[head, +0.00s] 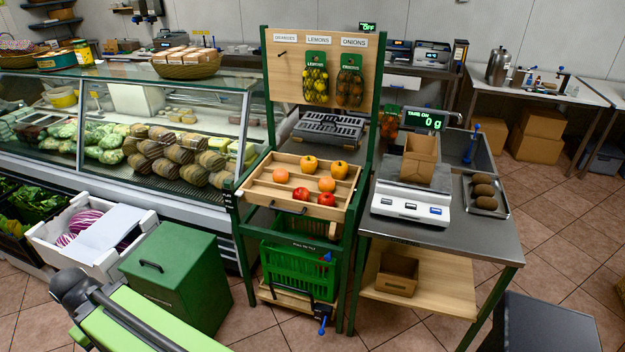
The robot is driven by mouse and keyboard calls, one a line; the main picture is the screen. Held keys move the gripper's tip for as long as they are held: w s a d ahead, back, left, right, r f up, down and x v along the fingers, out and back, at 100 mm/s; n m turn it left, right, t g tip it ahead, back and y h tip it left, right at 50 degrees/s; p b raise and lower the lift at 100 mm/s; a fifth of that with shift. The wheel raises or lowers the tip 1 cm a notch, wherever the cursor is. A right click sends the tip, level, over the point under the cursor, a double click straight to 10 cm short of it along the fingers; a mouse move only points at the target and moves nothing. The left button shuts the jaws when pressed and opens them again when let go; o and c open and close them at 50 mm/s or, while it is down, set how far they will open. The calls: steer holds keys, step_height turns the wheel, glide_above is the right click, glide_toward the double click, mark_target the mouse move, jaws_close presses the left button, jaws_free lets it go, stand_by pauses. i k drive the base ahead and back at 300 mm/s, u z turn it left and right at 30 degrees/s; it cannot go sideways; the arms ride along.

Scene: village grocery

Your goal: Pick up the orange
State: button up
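A slatted wooden tray (256,192) on a green-framed stand holds several round fruits. Two orange-coloured fruits lie in its middle, one at the left (280,175) and one at the right (326,184); these look most like oranges. Two yellow-orange fruits, one on the left (310,163) and one on the right (339,169), sit at the back. Two red fruits, one at the left (300,194) and one at the right (326,199), lie near the front. The fruits are too small to identify surely. My gripper is not in view.
A scale (411,207) bearing a paper bag (419,157) stands right of the tray, beside a metal tray of brown items (484,192). A green basket (297,270) hangs below. A green bin (178,270) and white crate (50,240) stand left. Some tiled floor shows in front.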

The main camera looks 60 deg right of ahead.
mark_target(326, 182)
steer(key=z, duration=0.3)
steer(key=i, duration=1.05)
steer(key=z, duration=0.55)
steer(key=k, duration=0.75)
steer(key=z, duration=0.2)
steer(key=i, duration=0.75)
steer(key=u, duration=0.1)
